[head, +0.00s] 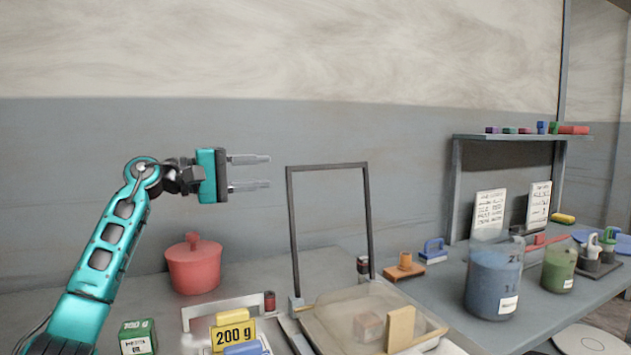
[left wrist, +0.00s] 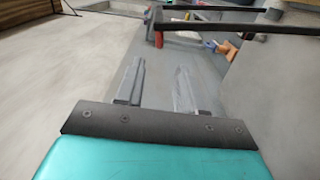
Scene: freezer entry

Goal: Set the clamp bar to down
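The clamp bar appears to be the dark, thin rectangular frame (head: 330,167) in the head view. It stands upright, its two legs reaching down to the device with a pale tray (head: 360,310). In the left wrist view a dark bar (left wrist: 235,29), likely the same frame, crosses the top right. My left gripper (head: 267,172) is to the left of the frame, near the height of its top, pointing right. Its fingers are apart with nothing between them, as the left wrist view also shows (left wrist: 160,80). There is a visible gap between fingertips and frame in the head view. My right gripper is not in view.
A red lidded pot (head: 194,264) stands below my left gripper. A yellow 200 g block (head: 233,334) and a green box (head: 138,338) are in front. Blue (head: 494,280) and green (head: 558,268) beakers stand right, by a shelf (head: 520,137). The air around the frame looks clear.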

